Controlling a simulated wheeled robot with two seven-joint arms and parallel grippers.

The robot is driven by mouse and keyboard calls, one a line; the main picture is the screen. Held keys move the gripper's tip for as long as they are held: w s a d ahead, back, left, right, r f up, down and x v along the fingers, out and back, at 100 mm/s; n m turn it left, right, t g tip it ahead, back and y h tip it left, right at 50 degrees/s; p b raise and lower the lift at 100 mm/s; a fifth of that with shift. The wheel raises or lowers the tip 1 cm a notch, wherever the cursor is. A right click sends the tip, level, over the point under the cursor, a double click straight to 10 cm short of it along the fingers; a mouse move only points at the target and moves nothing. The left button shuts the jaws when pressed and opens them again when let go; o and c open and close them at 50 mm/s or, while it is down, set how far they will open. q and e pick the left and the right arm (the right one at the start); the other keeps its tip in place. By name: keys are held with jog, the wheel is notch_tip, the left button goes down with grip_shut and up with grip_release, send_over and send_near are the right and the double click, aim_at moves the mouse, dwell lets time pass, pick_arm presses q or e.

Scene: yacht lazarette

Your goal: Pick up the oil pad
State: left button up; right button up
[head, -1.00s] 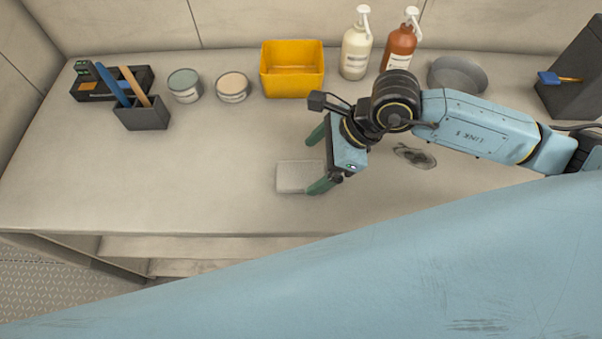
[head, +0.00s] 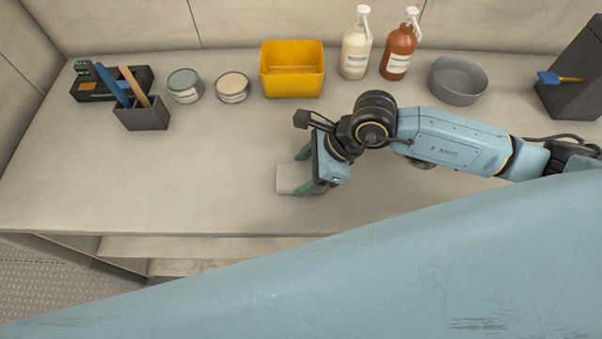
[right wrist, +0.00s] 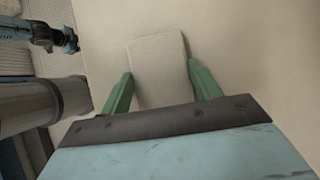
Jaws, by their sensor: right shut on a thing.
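The oil pad (head: 288,180) is a pale grey, flat, rounded rectangle on the counter near its front edge. In the right wrist view the pad (right wrist: 158,68) lies lengthwise between the green fingers. My right gripper (head: 304,171) is shut on the pad, one finger at each long side; it also shows in the right wrist view (right wrist: 160,82). The gripper hides the pad's right end in the head view. Part of my left arm's end (right wrist: 62,40) seems to show at the upper left of the right wrist view, too small to tell its fingers.
On the counter (head: 180,190) stand a yellow bin (head: 292,88), two tins (head: 184,92), a holder (head: 142,118) with handles, a cream bottle (head: 355,52), a brown bottle (head: 397,60) and a grey bowl (head: 457,85). The counter left of the pad is clear.

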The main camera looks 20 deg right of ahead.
aim_at(305, 174)
notch_tip(305, 174, up, 10)
dwell(0.6)
jog(key=o, duration=0.4)
jog(key=shift+c, duration=1.7)
